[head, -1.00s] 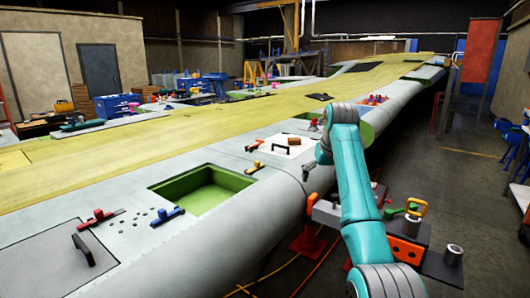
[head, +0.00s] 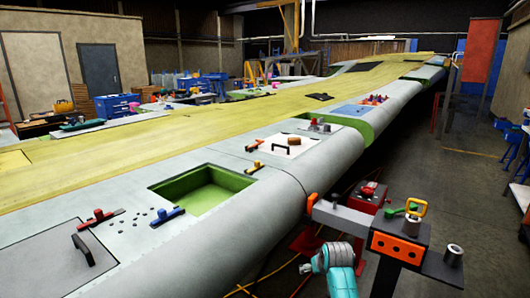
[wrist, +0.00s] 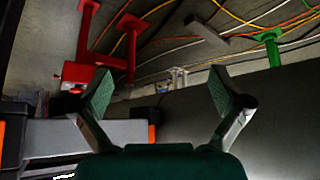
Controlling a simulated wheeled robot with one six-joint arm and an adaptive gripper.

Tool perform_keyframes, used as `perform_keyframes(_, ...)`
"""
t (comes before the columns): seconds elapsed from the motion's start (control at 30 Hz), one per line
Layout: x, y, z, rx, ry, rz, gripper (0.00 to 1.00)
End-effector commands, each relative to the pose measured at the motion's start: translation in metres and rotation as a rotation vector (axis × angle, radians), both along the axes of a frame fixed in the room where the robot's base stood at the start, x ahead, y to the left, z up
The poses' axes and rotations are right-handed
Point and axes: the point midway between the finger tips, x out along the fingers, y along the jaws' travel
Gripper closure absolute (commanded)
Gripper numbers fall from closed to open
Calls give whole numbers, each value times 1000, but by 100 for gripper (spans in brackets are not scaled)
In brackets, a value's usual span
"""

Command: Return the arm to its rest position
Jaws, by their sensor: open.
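My gripper (wrist: 165,100) shows in the wrist view with its two fingers spread wide apart and nothing between them. In the head view only a teal and grey part of my arm shows, low at the bottom, in front of the wing's rounded edge. My gripper is not visible in the head view. The wrist view looks out under the structure, towards red stands (wrist: 128,35), a green stand (wrist: 268,42) and cables on the floor.
The long wing (head: 280,215) fills the left and middle, with a green-lined open bay (head: 200,190) and a white panel (head: 287,147) on top. A tool stand (head: 400,246) with cups and clamps is close on the right. The floor (head: 470,190) beyond it is clear.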

Motion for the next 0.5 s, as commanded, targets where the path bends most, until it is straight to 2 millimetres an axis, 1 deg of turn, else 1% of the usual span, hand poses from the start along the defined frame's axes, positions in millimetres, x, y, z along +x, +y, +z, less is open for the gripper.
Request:
perform_keyframes(0.03, -14, 0, -22, 1, -8, -4, 0)
perform_keyframes(0.17, -47, -1, -64, 3, -47, -13, 0)
perform_keyframes(0.2, -58, -1, -76, 4, -59, -15, 0)
perform_keyframes(0.37, -106, -2, -118, 5, -108, -26, 0)
perform_keyframes(0.47, -138, -3, -139, 6, -139, -32, 0)
perform_keyframes(0.5, -151, -3, -147, 6, -151, -33, 0)
